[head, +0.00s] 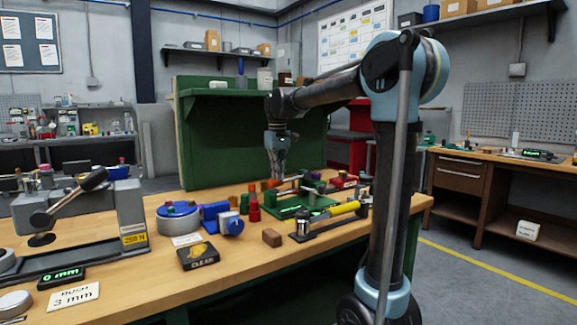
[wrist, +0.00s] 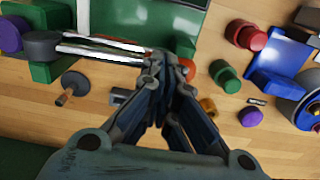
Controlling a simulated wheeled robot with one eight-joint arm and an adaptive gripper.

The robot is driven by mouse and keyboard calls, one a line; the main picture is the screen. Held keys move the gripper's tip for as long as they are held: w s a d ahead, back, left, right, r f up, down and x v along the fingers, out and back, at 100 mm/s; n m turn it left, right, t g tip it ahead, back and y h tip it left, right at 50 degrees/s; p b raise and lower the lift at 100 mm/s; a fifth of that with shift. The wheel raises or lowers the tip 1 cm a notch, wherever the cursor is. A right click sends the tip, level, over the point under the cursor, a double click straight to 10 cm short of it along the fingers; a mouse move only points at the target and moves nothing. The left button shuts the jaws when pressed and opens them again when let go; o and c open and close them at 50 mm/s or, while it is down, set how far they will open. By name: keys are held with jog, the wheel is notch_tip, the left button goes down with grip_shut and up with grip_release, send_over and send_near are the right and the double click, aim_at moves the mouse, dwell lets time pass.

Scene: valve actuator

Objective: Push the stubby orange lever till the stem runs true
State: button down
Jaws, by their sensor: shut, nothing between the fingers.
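My gripper (head: 279,177) points down over the bench beside the green fixture (head: 322,210). In the wrist view my gripper's fingertips (wrist: 168,62) are together and empty. A small orange-red part (wrist: 187,68) shows just right of the fingertips, partly hidden by them; I cannot tell whether it is the stubby orange lever or whether the fingers touch it.
A lever press (head: 130,218) fills the bench's left end. Bare wood shows along the front edge.

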jog(key=shift+r, duration=0.15)
notch_tip(320, 180, up, 10)
jog(key=d, duration=0.1)
jog(key=shift+w+d+f, duration=0.15)
jog(key=shift+w+f, duration=0.05)
jog(key=shift+w, duration=0.25)
dwell(1.2)
jog(key=shift+r, duration=2.5)
